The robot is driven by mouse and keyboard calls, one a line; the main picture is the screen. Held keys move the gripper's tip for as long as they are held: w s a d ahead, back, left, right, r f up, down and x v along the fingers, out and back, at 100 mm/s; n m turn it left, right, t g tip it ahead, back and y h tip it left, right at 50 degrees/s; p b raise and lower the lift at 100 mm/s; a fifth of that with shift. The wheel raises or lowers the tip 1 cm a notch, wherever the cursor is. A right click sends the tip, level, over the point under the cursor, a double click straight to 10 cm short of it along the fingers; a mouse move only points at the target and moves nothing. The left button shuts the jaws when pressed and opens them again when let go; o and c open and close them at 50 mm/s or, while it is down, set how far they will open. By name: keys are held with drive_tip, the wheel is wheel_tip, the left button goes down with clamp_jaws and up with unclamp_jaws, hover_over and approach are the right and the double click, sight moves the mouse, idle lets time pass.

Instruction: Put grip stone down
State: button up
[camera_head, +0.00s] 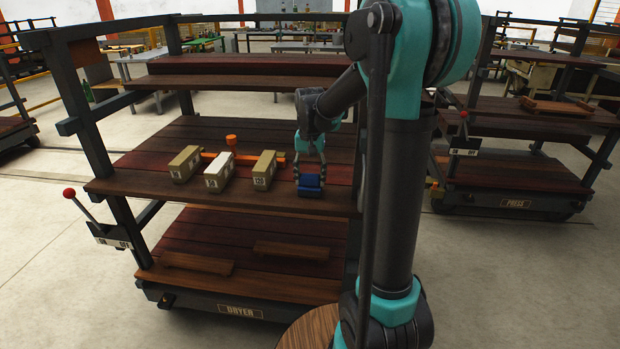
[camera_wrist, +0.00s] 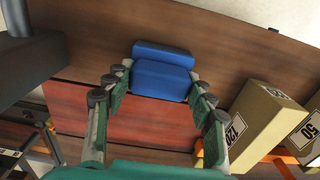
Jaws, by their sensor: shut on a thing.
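A blue block (camera_head: 310,188), which I take to be the grip stone, is between the fingers of my gripper (camera_head: 310,177) at the front right of the dryer cart's middle shelf (camera_head: 330,205). In the wrist view the blue block (camera_wrist: 160,80) lies between the two fingertips of my gripper (camera_wrist: 160,88), with a second blue face beyond it. My gripper is shut on it. The block is low, at or just above the shelf boards near the front edge. I cannot tell whether it touches them.
A numbered tan block (camera_head: 264,171), a whitish block (camera_head: 219,172) and another tan block (camera_head: 185,164) stand left of my gripper. An orange tool (camera_head: 231,142) lies behind them. Dark posts flank the shelf. The press cart (camera_head: 510,180) stands at the right.

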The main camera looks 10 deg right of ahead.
sight(310, 175)
drive_tip(key=shift+f, duration=0.15)
drive_tip(key=o, duration=1.3)
wheel_tip(310, 175, up, 12)
drive_tip(key=s+d+f+n+t, duration=0.1)
drive_tip(key=s+f, duration=0.6)
drive_tip(key=s+d+f+n+t, duration=0.1)
drive_tip(key=s+f, duration=0.6)
drive_tip(key=s+d+f+n+t, duration=0.1)
drive_tip(key=s+d+f+t, duration=0.1)
drive_tip(key=s+f, duration=0.5)
drive_tip(key=shift+s+f+n, duration=0.3)
drive_tip(key=shift+s, duration=0.25)
